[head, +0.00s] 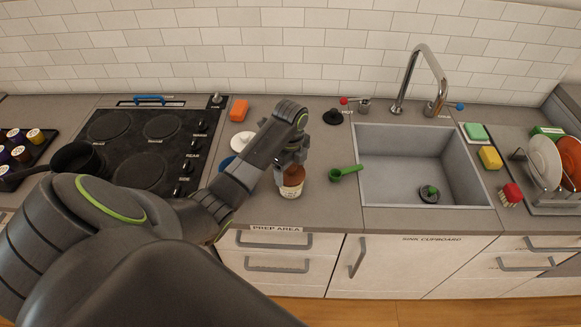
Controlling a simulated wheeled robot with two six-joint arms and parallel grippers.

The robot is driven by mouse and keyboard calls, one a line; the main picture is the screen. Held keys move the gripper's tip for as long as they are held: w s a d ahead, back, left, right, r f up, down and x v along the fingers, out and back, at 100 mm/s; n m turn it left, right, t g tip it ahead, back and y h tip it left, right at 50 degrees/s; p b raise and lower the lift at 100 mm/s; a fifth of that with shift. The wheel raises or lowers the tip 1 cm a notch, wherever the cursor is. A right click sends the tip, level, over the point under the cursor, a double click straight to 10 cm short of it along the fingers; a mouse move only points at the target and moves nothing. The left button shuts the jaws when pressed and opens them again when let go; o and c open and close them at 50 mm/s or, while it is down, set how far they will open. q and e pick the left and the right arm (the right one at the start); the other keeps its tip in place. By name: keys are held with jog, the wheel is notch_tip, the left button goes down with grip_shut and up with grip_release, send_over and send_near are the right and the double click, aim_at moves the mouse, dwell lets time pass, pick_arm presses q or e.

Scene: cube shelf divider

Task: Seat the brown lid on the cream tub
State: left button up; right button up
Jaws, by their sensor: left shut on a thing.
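The cream tub (290,192) stands upright on the counter between the stove and the sink, near the counter's front edge. The brown lid (293,175) is at the top of the tub, under my left gripper (291,163). My left gripper points down and is shut on the brown lid. The arm and gripper hide part of the lid, and I cannot tell whether the lid is fully down on the rim. My right gripper does not show.
A green scoop-like tool (345,173) lies right of the tub, before the sink (425,170). A white round lid (242,140), a blue round thing (228,162) and an orange block (239,110) lie to the left. A black stopper (333,117) lies behind. The stove (140,172) is further left.

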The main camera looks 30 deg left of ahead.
pick_arm(q)
jog(key=shift+f, duration=0.7)
jog(key=o, duration=0.8)
jog(key=shift+o, duration=0.2)
jog(key=o, duration=0.4)
jog(key=shift+c, duration=0.2)
jog(key=shift+r+p, duration=1.4)
jog(key=shift+r, duration=2.65)
